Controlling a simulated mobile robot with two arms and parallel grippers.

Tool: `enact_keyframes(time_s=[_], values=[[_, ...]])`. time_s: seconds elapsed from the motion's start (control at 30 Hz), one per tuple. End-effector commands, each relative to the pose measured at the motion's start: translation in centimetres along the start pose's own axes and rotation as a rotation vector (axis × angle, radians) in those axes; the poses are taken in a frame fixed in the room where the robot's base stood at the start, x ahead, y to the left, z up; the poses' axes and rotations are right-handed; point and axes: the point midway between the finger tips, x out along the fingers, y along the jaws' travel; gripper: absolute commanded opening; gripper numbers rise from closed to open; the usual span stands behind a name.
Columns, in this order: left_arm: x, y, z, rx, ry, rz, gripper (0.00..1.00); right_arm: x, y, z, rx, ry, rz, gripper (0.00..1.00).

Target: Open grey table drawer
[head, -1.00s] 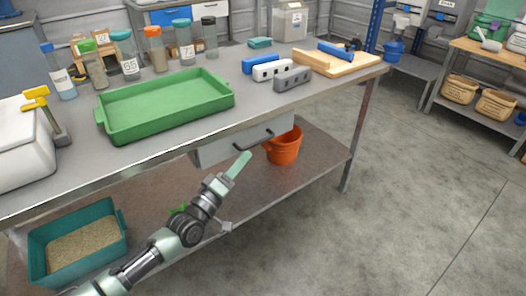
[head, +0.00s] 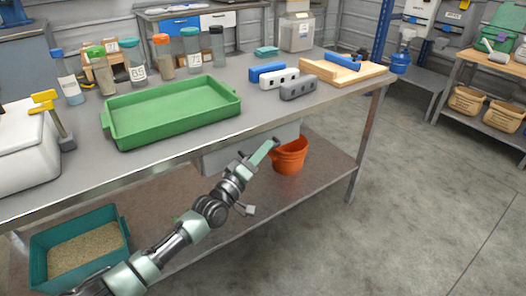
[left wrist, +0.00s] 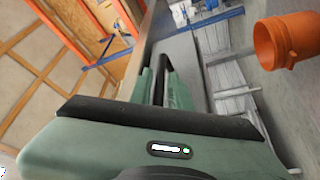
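The grey drawer (head: 225,157) hangs under the tabletop edge of the grey table (head: 215,135) and looks shut. Its dark handle is mostly hidden behind my left gripper in the head view. My left gripper (head: 265,151) is at the drawer front, coming from below left. In the left wrist view, the two green fingers (left wrist: 161,88) stand apart with a dark bar, apparently the handle (left wrist: 164,66), between them. The fingers look open around it; whether either touches it is unclear. My right gripper is not in view.
An orange bucket (head: 290,155) stands on the lower shelf (head: 315,172), just right of my gripper. A teal bin of substrate (head: 122,222) is at the shelf's left. A green tray (head: 170,108) sits on the tabletop above. The floor at right is clear.

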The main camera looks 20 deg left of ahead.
Motion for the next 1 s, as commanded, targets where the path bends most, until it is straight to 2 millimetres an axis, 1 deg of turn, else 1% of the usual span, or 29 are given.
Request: enact_keyframes(time_s=[0.03, 0.07, 1.0], values=[[-0.02, 0.0, 0.0, 0.0, 0.0, 0.0, 0.03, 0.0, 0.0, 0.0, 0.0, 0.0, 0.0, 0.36], [-0.02, -0.01, 0.0, 0.0, 0.0, 0.0, 0.0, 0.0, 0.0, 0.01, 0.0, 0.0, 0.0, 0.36], [-0.07, -0.07, 0.02, 0.001, 0.0, -0.001, 0.0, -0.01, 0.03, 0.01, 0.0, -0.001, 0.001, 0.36]])
